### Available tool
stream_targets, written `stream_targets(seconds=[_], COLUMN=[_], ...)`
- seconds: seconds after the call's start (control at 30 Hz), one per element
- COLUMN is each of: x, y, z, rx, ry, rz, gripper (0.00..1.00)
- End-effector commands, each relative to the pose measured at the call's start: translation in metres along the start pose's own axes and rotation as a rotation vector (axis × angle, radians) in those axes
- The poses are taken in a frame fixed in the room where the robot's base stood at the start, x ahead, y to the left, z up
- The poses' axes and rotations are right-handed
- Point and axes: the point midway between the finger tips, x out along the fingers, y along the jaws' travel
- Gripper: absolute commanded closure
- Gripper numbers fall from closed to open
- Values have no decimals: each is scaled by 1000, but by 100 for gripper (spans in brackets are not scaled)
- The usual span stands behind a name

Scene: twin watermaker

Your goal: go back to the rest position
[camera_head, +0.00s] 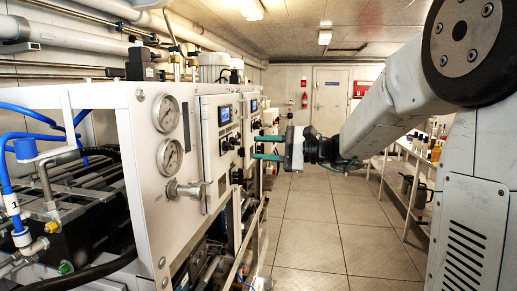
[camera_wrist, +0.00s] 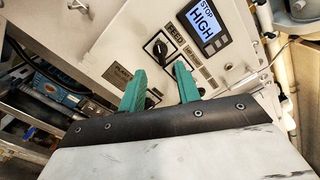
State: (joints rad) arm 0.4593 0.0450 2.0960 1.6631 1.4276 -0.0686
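My gripper (camera_head: 264,147) is in front of the white control panel (camera_head: 219,165) of the watermaker, at the middle of the head view. Its two green fingers are apart, pointing left at the panel. In the wrist view my gripper (camera_wrist: 159,80) is open, with nothing visibly held between the fingers. A black rotary switch (camera_wrist: 158,47) shows just past the fingertips, and the lit display (camera_wrist: 207,27) reads "STOP HIGH". Part of a second dark knob is hidden behind the fingers. Whether the fingers touch the panel I cannot tell.
The watermaker frame with gauges (camera_head: 166,113) and blue hoses (camera_head: 8,170) fills the left. A tiled aisle (camera_head: 320,225) lies open in the middle. A shelf (camera_head: 412,160) with bottles and pots stands at the right. A door (camera_head: 330,100) is at the far end.

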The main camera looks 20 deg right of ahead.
Motion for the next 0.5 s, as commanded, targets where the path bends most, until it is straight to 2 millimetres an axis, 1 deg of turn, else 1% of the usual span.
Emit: stream_targets(seconds=[0.37,0.43,0.47,0.5], x=[0,0,0,-2], y=[2,13,22,38], z=[-1,-2,-3,-3], rx=[3,5,8,12], ry=[5,11,14,19], rz=[9,52,85,141], gripper=[67,67,67,67])
